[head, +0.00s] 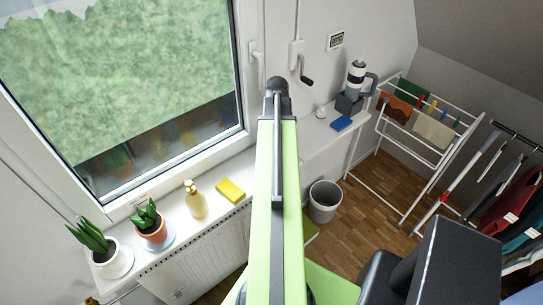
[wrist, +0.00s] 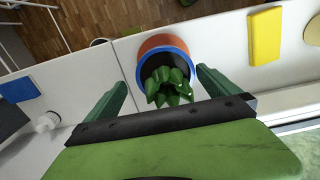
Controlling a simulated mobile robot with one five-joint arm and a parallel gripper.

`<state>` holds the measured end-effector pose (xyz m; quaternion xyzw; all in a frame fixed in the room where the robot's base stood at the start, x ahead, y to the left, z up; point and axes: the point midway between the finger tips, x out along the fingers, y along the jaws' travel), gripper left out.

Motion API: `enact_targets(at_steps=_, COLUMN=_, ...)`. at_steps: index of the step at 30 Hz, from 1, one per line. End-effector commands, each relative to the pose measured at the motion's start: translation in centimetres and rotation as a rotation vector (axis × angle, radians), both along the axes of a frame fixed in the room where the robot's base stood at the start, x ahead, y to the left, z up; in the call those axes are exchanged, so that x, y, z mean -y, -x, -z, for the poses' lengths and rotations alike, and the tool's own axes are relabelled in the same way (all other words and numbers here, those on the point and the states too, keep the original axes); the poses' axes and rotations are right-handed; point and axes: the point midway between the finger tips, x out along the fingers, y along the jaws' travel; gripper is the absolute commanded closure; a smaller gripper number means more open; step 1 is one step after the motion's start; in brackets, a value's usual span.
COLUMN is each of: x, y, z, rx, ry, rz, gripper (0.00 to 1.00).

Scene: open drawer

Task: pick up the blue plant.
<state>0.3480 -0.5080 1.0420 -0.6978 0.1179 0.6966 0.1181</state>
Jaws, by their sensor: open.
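The blue plant (wrist: 165,62) shows in the wrist view as a blue-rimmed round pot with dark soil and pointed green leaves. An orange part shows along the pot's far side. The pot stands on a white ledge. My gripper (wrist: 161,77) is open and empty, with one green finger on each side of the plant in the picture. I cannot tell how far the fingers are above or short of the pot. In the head view my arm covers the ledge between the yellow and blue blocks, and this plant is not visible there.
An orange-potted plant (head: 152,235) and a white-potted plant (head: 113,262) stand further left. A blue block (head: 341,123) lies beyond. A bin (head: 323,202) stands below.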

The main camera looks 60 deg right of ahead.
Motion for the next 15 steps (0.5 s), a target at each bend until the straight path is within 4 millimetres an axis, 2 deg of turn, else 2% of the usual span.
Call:
enact_targets(at_steps=1, x=-0.1, y=-0.1, z=1.3, rx=0.0, ry=0.0, rz=-0.002, gripper=0.0)
enact_targets(at_steps=5, x=-0.3, y=-0.3, z=1.2, rx=0.0, ry=0.0, rz=-0.006, gripper=0.0)
enact_targets(at_steps=8, x=-0.5, y=-0.4, z=1.9, rx=0.0, ry=0.0, rz=-0.008, gripper=0.0)
enact_targets(at_steps=15, x=-1.1, y=-0.4, z=6.0, rx=0.0, ry=0.0, rz=-0.01, gripper=0.0)
